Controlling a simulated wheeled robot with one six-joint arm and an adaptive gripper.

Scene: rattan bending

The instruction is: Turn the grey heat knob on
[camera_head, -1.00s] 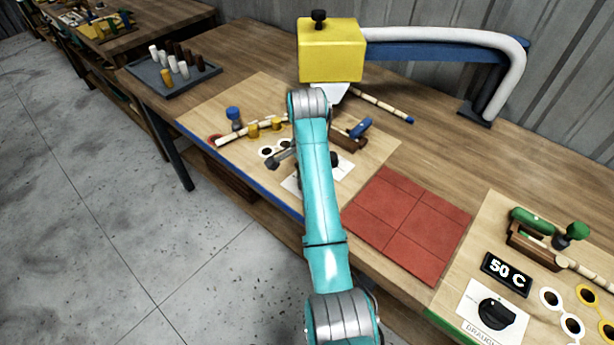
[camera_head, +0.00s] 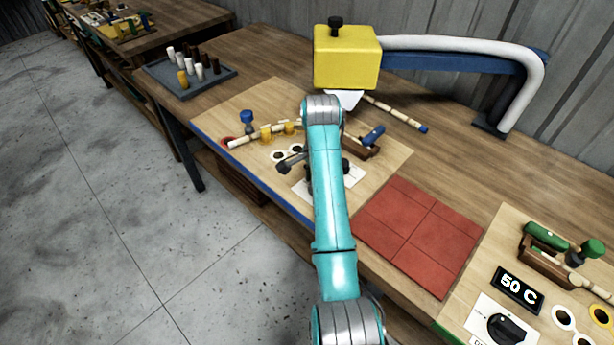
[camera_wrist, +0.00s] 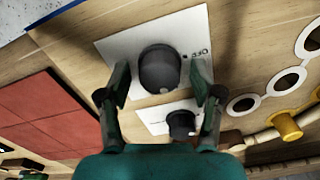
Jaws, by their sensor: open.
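The grey heat knob (camera_wrist: 158,69) stands on a white plate (camera_wrist: 118,50) marked OFF in the wrist view. My gripper (camera_wrist: 158,78) is open, with one finger on each side of the knob. Gaps show between the fingers and the knob, but their height over the plate is hard to tell. In the head view my arm hides the knob, and part of a white plate (camera_head: 352,176) shows beside it.
A black knob (camera_wrist: 181,122) on a second white plate is close to my fingers. Rings (camera_wrist: 285,82) and a yellow peg (camera_wrist: 286,126) lie at the right. Red tiles (camera_head: 417,236) lie beside the board.

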